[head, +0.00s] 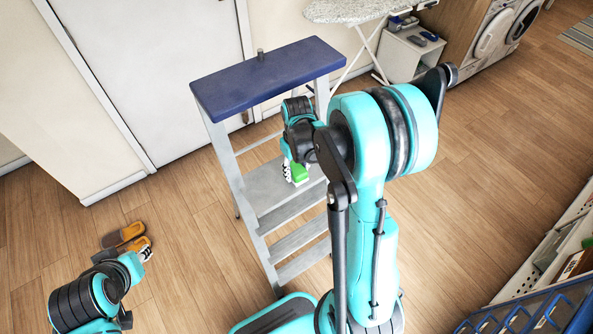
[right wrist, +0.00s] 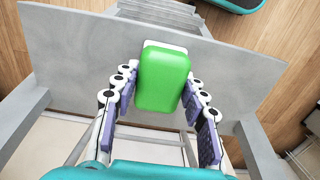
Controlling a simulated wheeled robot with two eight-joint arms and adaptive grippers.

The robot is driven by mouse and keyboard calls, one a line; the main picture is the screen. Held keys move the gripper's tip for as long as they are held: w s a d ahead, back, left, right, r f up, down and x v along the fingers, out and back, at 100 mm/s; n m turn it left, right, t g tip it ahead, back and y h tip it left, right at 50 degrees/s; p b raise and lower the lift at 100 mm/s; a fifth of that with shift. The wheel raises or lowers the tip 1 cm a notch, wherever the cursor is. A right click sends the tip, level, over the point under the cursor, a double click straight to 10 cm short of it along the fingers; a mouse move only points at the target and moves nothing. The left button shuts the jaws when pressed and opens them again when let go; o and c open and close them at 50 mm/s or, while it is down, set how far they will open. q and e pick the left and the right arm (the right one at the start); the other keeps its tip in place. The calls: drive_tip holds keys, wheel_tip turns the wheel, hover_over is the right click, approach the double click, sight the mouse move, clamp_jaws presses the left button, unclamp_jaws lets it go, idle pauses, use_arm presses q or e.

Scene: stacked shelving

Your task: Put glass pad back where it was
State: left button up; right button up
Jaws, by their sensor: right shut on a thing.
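The glass pad is a green block (head: 299,172) with a white underside; it also shows in the right wrist view (right wrist: 163,80). My right gripper (head: 293,170) is shut on it, with fingers at its two sides in the right wrist view (right wrist: 160,84). The pad is over the wide grey step (head: 262,187) of a stepladder; I cannot tell whether it touches the step. My left gripper (head: 141,256) is low at the left, near the floor slippers, and its fingers are too small to read.
The stepladder has a blue top (head: 268,75) above the grey step. Brown slippers (head: 122,235) lie on the floor at left. An ironing board (head: 355,10), a white cabinet (head: 408,58) and washers (head: 495,32) stand behind. A blue crate (head: 540,310) is at lower right.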

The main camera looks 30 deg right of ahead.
drive_tip(key=shift+r, duration=0.1)
drive_tip(key=o, duration=1)
